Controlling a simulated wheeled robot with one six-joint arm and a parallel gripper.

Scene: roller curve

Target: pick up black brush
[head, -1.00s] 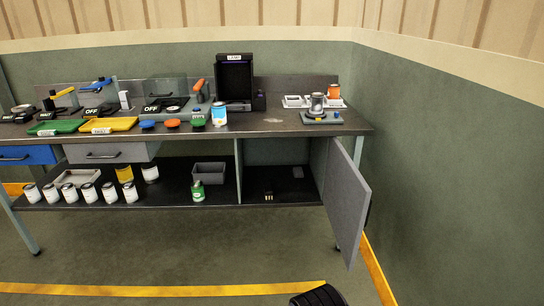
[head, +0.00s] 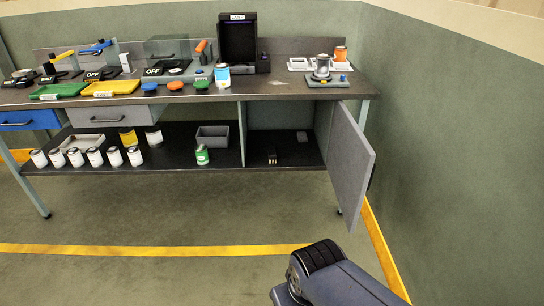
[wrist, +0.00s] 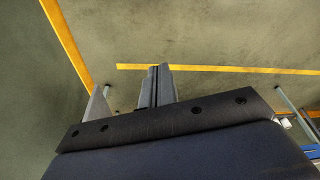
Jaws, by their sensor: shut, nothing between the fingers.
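A small black thing with pale tips, which looks like the black brush (head: 271,158), lies on the floor of the open cabinet bay under the bench in the head view. It is too small there to make out its exact shape. My gripper (wrist: 158,72) shows in the wrist view with its two fingers together and nothing between them. It is over open floor, apart from the brush. The brush cannot be made out in the wrist view.
The grey cabinet door (head: 350,165) stands open, sticking out at the bay's right side. A grey flat piece (head: 302,136) lies deeper in the bay. Floor before the bench is clear; a wall is right.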

